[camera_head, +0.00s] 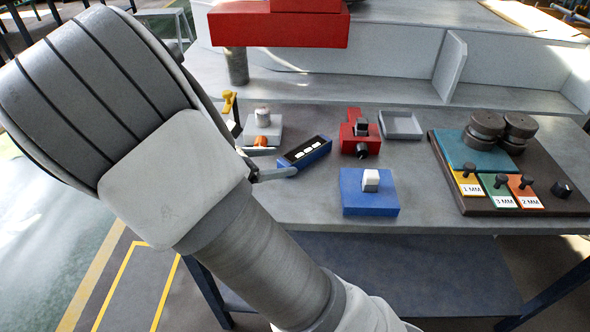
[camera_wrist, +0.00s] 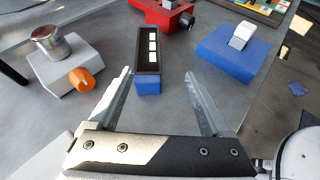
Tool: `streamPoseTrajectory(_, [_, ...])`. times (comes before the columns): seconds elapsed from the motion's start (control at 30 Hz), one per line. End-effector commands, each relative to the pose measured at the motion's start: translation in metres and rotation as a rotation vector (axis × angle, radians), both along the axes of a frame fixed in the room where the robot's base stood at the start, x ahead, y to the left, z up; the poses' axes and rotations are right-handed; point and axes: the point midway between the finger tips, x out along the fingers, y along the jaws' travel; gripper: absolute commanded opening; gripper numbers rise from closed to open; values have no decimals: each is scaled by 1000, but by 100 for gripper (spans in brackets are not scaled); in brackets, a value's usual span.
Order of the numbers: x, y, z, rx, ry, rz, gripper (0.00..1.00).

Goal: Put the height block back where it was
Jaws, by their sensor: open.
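No block is labelled as the height block. A small white block (camera_head: 370,180) sits on a blue base (camera_head: 369,204) at the table's front middle. The wrist view shows the white block (camera_wrist: 241,36) and blue base (camera_wrist: 226,56) at the upper right. My gripper (camera_wrist: 158,74) is open and empty. Its fingers appear on either side of the near end of a blue box with a black top and white squares (camera_wrist: 149,50); I cannot tell whether they touch it. In the head view this blue box (camera_head: 305,152) lies beside my gripper finger (camera_head: 277,173), and my arm hides most of the gripper.
A grey block with an orange knob (camera_wrist: 81,79) stands left of the fingers. A red fixture (camera_head: 360,134) and an empty grey tray (camera_head: 401,125) are behind. A brown board (camera_head: 446,177) at right holds rollers and labelled 1, 2 and 3 MM plates. A red machine part (camera_head: 279,29) overhangs.

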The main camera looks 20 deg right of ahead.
Motion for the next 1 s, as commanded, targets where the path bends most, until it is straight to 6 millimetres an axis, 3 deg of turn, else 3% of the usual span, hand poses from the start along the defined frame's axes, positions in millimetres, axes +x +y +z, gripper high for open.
streamPoseTrajectory(0.2, [-46,-26,10,333,-144,-281,82])
streamPoseTrajectory(0.37, [-81,-31,23,570,-272,-497,82])
streamPoseTrajectory(0.63, [-132,-25,58,929,-512,-832,82])
streamPoseTrajectory(1.0, [-193,-3,110,1338,-864,-1207,82])
